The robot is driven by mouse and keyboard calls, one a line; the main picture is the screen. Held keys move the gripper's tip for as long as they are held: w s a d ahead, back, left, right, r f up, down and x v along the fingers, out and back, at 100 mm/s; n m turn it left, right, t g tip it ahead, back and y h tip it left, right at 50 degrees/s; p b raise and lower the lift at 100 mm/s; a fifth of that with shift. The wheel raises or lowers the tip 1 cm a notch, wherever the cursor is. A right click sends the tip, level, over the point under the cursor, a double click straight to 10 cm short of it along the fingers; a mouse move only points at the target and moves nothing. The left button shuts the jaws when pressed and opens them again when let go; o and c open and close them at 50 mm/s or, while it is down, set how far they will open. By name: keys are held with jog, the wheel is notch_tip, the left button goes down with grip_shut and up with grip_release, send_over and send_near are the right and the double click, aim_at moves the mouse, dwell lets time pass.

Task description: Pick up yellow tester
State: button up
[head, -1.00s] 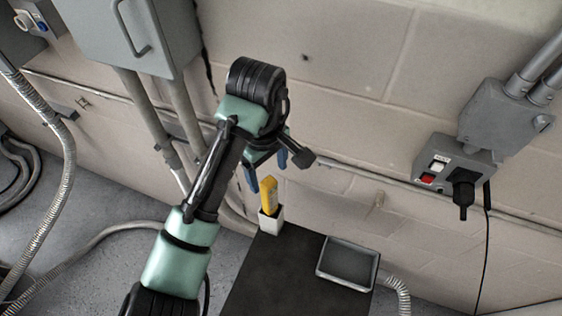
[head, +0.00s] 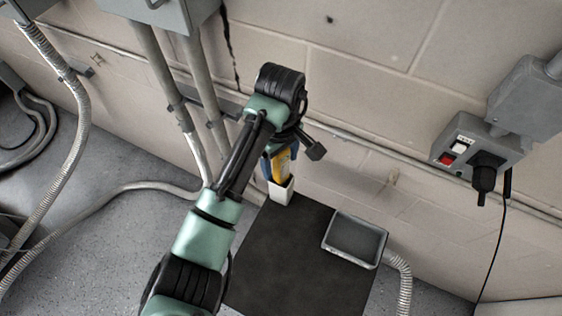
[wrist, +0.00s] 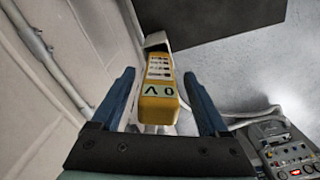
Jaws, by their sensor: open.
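The yellow tester (head: 282,164) stands upright in a small white holder (head: 281,191) at the back corner of the dark table. My gripper (head: 279,163) is open around the upper part of the tester. In the wrist view the two blue fingers of my gripper (wrist: 160,84) lie on either side of the tester, with gaps on both sides. The white holder (wrist: 156,40) is partly hidden behind the tester.
A shallow grey tray (head: 355,240) sits on the right part of the dark table (head: 285,255). The block wall with a conduit is close behind the holder. A grey switch box (head: 470,150) with a black plug is on the wall at right.

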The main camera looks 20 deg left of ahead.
jog(key=shift+f, duration=1.4)
grip_shut()
